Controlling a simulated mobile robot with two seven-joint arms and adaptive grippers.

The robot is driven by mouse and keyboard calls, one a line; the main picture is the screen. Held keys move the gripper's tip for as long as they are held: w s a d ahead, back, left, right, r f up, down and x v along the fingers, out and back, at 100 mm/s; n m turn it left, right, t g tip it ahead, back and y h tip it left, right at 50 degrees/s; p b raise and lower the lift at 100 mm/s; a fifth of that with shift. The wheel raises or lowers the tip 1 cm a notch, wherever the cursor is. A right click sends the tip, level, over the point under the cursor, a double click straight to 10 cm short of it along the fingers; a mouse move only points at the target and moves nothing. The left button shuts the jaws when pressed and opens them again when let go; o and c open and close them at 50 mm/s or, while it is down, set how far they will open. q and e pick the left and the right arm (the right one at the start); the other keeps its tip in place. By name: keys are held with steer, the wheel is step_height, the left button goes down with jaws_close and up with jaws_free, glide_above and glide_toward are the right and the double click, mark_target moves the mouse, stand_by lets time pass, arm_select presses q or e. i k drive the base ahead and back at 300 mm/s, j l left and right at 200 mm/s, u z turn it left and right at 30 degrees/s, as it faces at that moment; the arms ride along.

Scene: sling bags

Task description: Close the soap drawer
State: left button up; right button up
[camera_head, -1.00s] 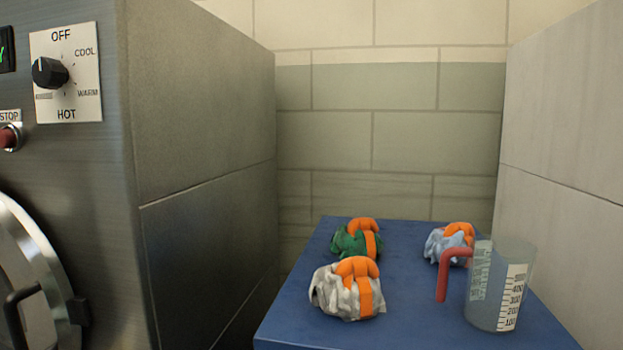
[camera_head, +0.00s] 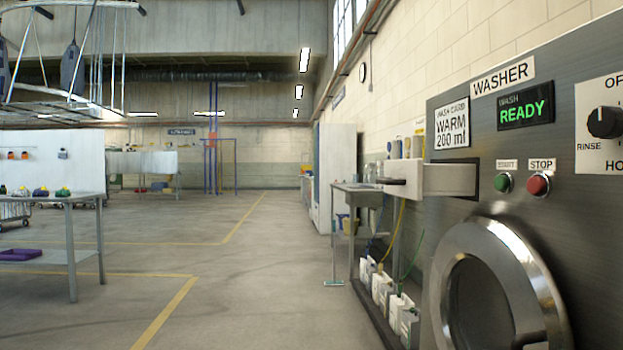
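The soap drawer (camera_head: 448,180) sticks out to the left from the front of the washer (camera_head: 520,140), under the wash card and left of the start button. It is pulled well out of its dark slot. A dark handle (camera_head: 392,182) shows at its outer end. The inside of the drawer cannot be seen from here. Neither of my grippers shows in the head view.
The round washer door (camera_head: 495,290) sits below the drawer and looks shut. Several white jugs (camera_head: 385,290) stand low beside the washer. A metal table (camera_head: 352,188) stands beyond. The floor (camera_head: 235,290) to the left is clear.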

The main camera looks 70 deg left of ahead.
mark_target(411, 179)
steer(key=l+u, duration=0.1)
steer(key=u, duration=1.7)
steer(key=k+l+u, duration=0.1)
steer(key=l, duration=0.2)
steer(key=k+l+u, duration=0.15)
steer(key=i+l, duration=0.05)
steer(key=l, duration=0.05)
